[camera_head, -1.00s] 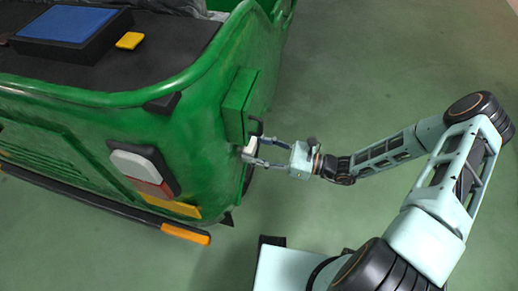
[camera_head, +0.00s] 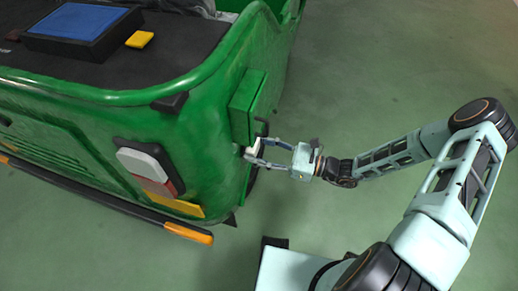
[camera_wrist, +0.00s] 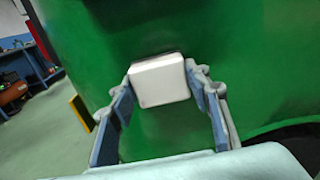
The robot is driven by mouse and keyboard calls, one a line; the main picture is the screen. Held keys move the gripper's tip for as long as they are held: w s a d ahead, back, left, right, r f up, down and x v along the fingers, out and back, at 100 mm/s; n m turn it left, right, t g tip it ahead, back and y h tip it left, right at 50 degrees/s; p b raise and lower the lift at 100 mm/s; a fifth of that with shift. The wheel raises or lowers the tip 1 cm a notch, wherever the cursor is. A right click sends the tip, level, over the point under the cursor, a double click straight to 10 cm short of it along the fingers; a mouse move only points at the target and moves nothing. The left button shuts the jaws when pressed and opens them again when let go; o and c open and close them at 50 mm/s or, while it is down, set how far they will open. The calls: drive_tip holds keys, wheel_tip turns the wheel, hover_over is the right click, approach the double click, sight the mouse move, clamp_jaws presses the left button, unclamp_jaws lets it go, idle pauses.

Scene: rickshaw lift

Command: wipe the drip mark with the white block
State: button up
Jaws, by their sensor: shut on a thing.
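The white block (camera_wrist: 160,82) is held between the two fingers of my gripper (camera_wrist: 160,92) in the wrist view. In the head view, my gripper (camera_head: 262,152) reaches from the right to the side of the green rickshaw (camera_head: 212,120), with the white block (camera_head: 252,151) at its fingertips. The block is against or very near the green panel, just below a green box; contact cannot be told for sure. A thin dark strip shows along the block's top edge in the wrist view; whether it is the drip mark or a shadow I cannot tell. Otherwise no drip mark is visible.
The green box (camera_head: 247,105) juts from the rickshaw's side just above my gripper. A lamp (camera_head: 148,170) and an orange-tipped bumper (camera_head: 187,231) are to the left. A blue-topped black box (camera_head: 82,28) and a yellow block (camera_head: 139,39) lie on the rickshaw's top. Open floor lies at right.

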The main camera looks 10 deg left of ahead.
sight(258, 139)
drive_tip(key=shift+w+a, duration=0.1)
drive_tip(key=shift+a, duration=0.4)
drive_tip(key=shift+w+d+b, duration=0.2)
drive_tip(key=shift+w+b, duration=0.4)
drive_tip(key=shift+w, duration=1.3)
drive_tip(key=shift+s+a+r+p, duration=0.1)
drive_tip(key=shift+s+r+p, duration=0.15)
drive_tip(key=shift+s+p, duration=0.35)
drive_tip(key=shift+s+a+r+p, duration=0.15)
drive_tip(key=shift+s+r+p, duration=0.2)
drive_tip(key=shift+s, duration=0.4)
drive_tip(key=shift+s+a+r+p, duration=0.1)
drive_tip(key=shift+s+r+p, duration=0.1)
drive_tip(key=shift+s+p, duration=0.4)
drive_tip(key=shift+s+r+p, duration=0.1)
drive_tip(key=shift+r+p, duration=0.45)
drive_tip(key=shift+r, duration=0.2)
drive_tip(key=shift+w+d+f+b, duration=0.1)
drive_tip(key=shift+w+b, duration=0.15)
drive_tip(key=shift+w, duration=0.45)
drive_tip(key=shift+w+d+r+b, duration=0.1)
drive_tip(key=shift+w+d+b, duration=0.1)
drive_tip(key=shift+w, duration=0.5)
drive_tip(key=shift+w+d+f+b, duration=0.1)
drive_tip(key=shift+w+b, duration=0.15)
drive_tip(key=shift+w, duration=0.45)
drive_tip(key=d, duration=0.6)
drive_tip(key=shift+s, duration=0.25)
